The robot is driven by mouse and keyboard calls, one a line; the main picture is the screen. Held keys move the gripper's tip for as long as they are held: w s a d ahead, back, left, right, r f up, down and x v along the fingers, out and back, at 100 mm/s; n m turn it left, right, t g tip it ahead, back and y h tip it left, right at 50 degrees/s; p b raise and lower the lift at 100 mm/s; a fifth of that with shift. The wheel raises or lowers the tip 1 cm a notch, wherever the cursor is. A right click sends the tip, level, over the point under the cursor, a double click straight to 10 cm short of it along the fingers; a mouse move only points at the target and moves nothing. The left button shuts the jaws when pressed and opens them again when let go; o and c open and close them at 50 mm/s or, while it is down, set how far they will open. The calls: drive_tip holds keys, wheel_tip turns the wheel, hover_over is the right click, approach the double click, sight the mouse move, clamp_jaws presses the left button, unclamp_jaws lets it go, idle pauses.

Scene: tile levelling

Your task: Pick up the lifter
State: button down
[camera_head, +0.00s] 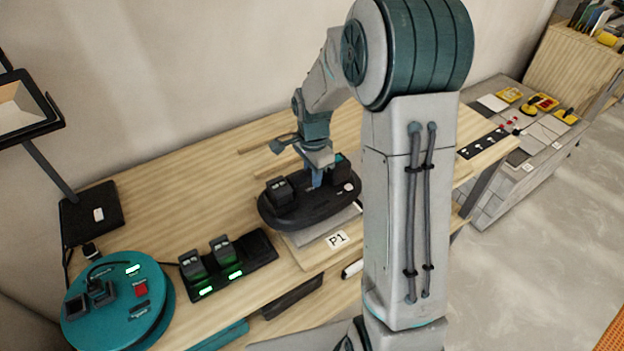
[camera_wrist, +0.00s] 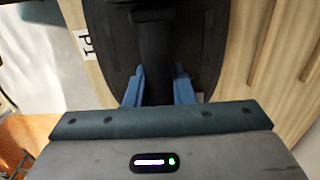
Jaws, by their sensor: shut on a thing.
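The lifter (camera_head: 292,210) is a black oval body with a black block on top, by the P1 label on the wooden bench. In the wrist view its dark body (camera_wrist: 202,45) fills the upper middle. My gripper (camera_head: 317,177) is over the middle of the lifter, pointing down. In the wrist view the blue fingers of my gripper (camera_wrist: 158,88) are on both sides of the lifter's black handle (camera_wrist: 157,60), shut on it. The lifter sits over a pale board; I cannot tell whether its underside touches it.
A teal round device (camera_head: 118,305) and a black charger with two green-lit batteries (camera_head: 228,262) stand left on the bench (camera_head: 190,215). The P1 label (camera_head: 337,239) is at the front edge. A lamp (camera_head: 28,108) stands far left. A grey bench (camera_head: 500,180) with tiles and yellow tools is right.

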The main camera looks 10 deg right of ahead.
wheel_tip(320, 180, up, 2)
drive_tip(key=d+r+p, duration=0.3)
drive_tip(key=d+r, duration=0.8)
drive_tip(key=r, duration=0.2)
drive_tip(key=shift+s+d, duration=0.35)
drive_tip(key=shift+s, duration=0.05)
idle(0.5)
